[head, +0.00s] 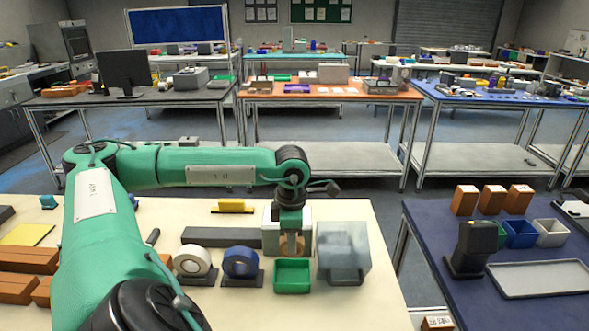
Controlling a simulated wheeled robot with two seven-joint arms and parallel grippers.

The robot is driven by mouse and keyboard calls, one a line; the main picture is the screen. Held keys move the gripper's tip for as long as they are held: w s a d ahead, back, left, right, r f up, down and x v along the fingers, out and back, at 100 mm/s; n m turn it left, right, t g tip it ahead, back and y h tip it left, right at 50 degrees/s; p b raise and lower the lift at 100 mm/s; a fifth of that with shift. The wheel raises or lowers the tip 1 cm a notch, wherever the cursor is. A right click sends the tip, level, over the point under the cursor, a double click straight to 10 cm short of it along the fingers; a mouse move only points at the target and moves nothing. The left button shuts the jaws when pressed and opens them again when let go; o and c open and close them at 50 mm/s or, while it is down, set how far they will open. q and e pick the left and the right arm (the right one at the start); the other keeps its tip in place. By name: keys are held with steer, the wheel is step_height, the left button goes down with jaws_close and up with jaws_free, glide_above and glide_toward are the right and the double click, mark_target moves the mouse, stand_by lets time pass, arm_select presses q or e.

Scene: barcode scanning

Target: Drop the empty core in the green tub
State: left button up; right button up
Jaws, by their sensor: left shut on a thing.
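My left gripper (291,232) reaches down at the middle of the near cream table, just behind the green tub in the picture. It is shut on the empty core (291,245), a small brown ring, mostly hidden by the fingers. The green tub (292,287) is a small open bin at the table's front, and its inside looks empty. I cannot tell exactly how high the core is above the table. My right gripper is out of view.
A white tape roll (193,262) and a blue tape roll (240,262) stand left of the tub. A clear grey bin (343,245) stands close on its right. Behind are a dark grey bar (221,237) and a white box (272,218). Brown boxes (27,260) lie far left.

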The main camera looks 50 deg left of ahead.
arm_select(q)
steer(key=shift+f, duration=4.55)
steer(key=o, duration=0.7)
steer(key=shift+c, duration=0.2)
steer(key=shift+r+p, duration=1.2)
steer(key=shift+r, duration=1.35)
